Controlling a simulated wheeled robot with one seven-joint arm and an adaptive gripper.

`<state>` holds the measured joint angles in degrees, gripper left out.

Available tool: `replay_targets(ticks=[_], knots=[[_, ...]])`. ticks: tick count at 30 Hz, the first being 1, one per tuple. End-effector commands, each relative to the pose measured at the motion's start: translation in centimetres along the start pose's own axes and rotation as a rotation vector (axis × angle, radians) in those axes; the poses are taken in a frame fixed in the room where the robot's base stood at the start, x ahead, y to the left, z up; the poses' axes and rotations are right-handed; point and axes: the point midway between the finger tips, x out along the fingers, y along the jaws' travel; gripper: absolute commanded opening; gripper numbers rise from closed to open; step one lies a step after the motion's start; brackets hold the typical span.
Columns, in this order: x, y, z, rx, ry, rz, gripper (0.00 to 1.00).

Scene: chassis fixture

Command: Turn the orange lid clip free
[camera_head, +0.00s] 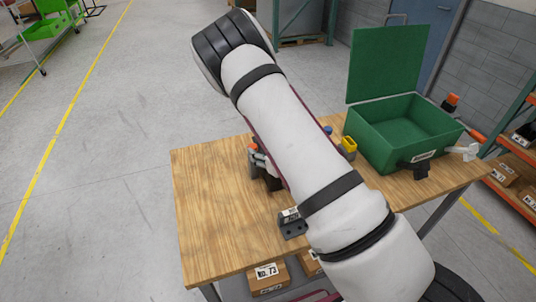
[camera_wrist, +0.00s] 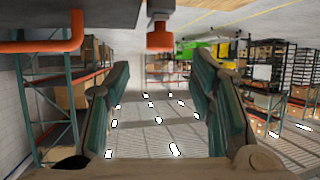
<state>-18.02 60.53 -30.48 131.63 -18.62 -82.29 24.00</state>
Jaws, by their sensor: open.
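In the wrist view my gripper (camera_wrist: 163,75) is open, its two dark green fingers standing apart with nothing held between them. An orange-red block (camera_wrist: 159,38) hangs in the picture just above the gap between the fingertips, below a grey surface. I cannot tell whether it is the lid clip. An orange bent bar (camera_wrist: 45,45) is at upper left. In the head view a small orange-topped grey part (camera_head: 253,147) shows beside my arm, mostly hidden by it.
A green box (camera_head: 385,150) with its lid (camera_head: 388,62) raised stands at the table's right. Orange pieces (camera_head: 477,136) are by its right side. A yellow part (camera_head: 348,146) and a dark labelled block (camera_head: 291,222) sit near my arm. The wooden table's left (camera_head: 215,215) is clear.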

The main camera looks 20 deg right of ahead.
Motion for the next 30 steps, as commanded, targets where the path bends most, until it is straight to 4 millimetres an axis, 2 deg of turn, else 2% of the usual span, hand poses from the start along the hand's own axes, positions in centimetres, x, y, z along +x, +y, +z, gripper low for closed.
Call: replay_targets(ticks=[3, 9, 25, 30], knots=[[-1.9, 0.1, 0.0, 0.001, -0.001, 0.002, 0.49], [-3.3, 0.0, -0.1, 0.0, 0.001, 0.001, 0.49], [-3.3, 0.1, -0.2, 0.001, 0.001, 0.003, 0.49], [-2.6, 0.8, -2.1, 0.015, -0.015, 0.047, 0.49]])
